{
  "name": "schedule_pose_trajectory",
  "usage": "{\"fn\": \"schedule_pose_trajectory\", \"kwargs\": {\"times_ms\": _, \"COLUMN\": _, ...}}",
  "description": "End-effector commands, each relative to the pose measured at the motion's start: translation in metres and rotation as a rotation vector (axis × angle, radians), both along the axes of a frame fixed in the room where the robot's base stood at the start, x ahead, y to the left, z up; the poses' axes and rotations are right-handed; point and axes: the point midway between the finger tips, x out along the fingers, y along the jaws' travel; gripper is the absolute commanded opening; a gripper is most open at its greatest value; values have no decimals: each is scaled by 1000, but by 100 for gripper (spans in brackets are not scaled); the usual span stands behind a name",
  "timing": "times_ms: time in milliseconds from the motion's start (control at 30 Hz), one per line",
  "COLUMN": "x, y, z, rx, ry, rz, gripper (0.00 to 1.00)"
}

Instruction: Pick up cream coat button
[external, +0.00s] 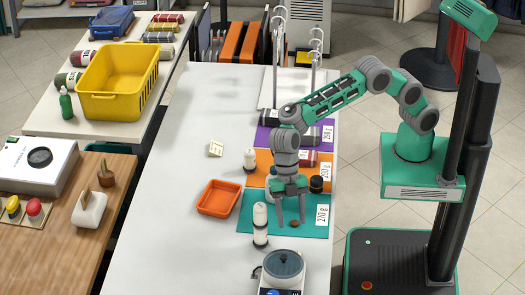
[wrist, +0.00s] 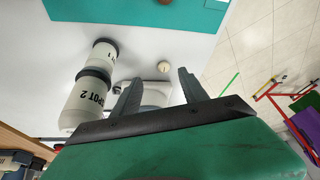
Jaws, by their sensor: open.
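My gripper (external: 291,221) points down over the teal mat (external: 318,205) in the external view, its fingers apart with nothing held between them. In the wrist view, a small round cream-coloured piece (wrist: 163,65) with a brownish edge lies beyond the fingertips of my gripper (wrist: 158,80). It looks like the cream coat button, but it is too small to be sure. In the external view a small brown round thing (external: 294,223) shows close to the fingertips; I cannot tell whether it is the same piece.
White bottles (external: 260,224) with dark bands stand just left of my gripper; one reads SPOT 2 (wrist: 84,103) in the wrist view. An orange tray (external: 219,185) sits further left. A scale with a grey dish (external: 283,262) stands in front.

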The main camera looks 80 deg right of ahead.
Motion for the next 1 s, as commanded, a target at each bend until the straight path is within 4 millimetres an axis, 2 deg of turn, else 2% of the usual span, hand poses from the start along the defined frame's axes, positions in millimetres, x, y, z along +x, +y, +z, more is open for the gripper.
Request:
{"fn": "schedule_pose_trajectory", "kwargs": {"times_ms": 33, "x": -5, "y": 13, "z": -9, "rx": 9, "ry": -1, "rz": 56, "gripper": 51}}
{"fn": "schedule_pose_trajectory", "kwargs": {"times_ms": 100, "x": -9, "y": 22, "z": -16, "rx": 15, "ry": -3, "rz": 100, "gripper": 51}}
{"fn": "schedule_pose_trajectory", "kwargs": {"times_ms": 367, "x": -16, "y": 34, "z": -46, "rx": 17, "ry": -2, "rz": 109, "gripper": 51}}
{"fn": "schedule_pose_trajectory", "kwargs": {"times_ms": 600, "x": -23, "y": 47, "z": -83, "rx": 17, "ry": -3, "rz": 104, "gripper": 51}}
{"fn": "schedule_pose_trajectory", "kwargs": {"times_ms": 833, "x": -23, "y": 48, "z": -87, "rx": 18, "ry": -5, "rz": 103, "gripper": 51}}
{"fn": "schedule_pose_trajectory", "kwargs": {"times_ms": 1000, "x": -23, "y": 48, "z": -87, "rx": 18, "ry": -5, "rz": 103, "gripper": 38}}
